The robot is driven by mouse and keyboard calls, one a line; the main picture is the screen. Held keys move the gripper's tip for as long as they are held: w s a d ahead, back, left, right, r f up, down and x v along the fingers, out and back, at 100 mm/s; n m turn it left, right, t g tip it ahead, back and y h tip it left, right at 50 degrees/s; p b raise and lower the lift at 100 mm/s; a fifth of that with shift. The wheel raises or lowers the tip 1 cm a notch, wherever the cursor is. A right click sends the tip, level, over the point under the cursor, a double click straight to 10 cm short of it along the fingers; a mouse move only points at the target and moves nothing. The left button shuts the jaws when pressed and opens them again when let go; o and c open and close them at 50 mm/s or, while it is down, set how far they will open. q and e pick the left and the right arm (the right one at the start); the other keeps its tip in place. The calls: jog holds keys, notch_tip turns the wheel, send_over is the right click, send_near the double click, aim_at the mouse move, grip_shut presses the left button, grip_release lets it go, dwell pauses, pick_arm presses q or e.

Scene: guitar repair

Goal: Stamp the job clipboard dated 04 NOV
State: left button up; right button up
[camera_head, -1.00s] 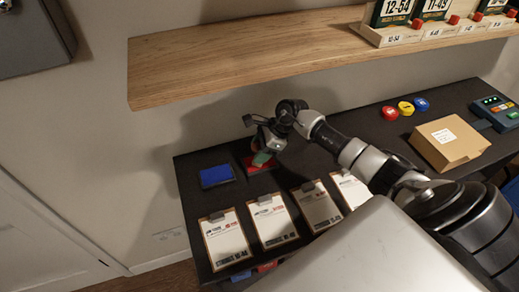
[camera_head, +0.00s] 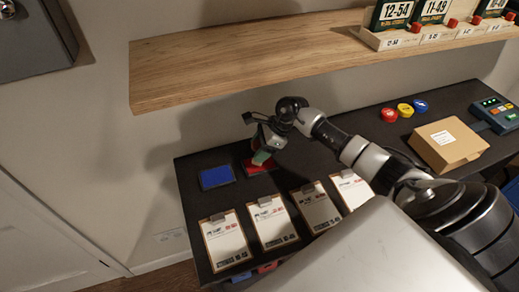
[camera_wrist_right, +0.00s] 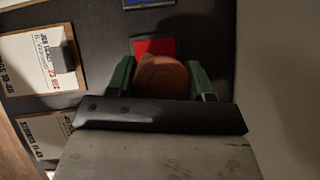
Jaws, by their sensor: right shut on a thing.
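My right gripper (camera_head: 263,156) is shut on a stamp with a round wooden top (camera_wrist_right: 162,76), seen between its green fingers in the wrist view. The stamp is over or on the red ink pad (camera_head: 257,168); its underside is hidden, so I cannot tell if they touch. The red pad also shows in the wrist view (camera_wrist_right: 155,46). Several clipboards lie in a row along the table's front: the leftmost (camera_head: 226,241), a second (camera_head: 273,222), a third (camera_head: 316,208) and a fourth (camera_head: 350,188), partly covered by my arm. Their dates are too blurred to read surely. My left gripper is out of view.
A blue ink pad (camera_head: 217,177) lies left of the red one on the dark table (camera_head: 199,201). Red, yellow and blue round items (camera_head: 405,109), a cardboard box (camera_head: 446,144) and a teal device (camera_head: 497,113) stand at right. A wooden shelf (camera_head: 240,57) overhangs the back.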

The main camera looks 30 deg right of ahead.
jog(key=shift+r+p, duration=1.1)
jog(key=shift+r, duration=1.55)
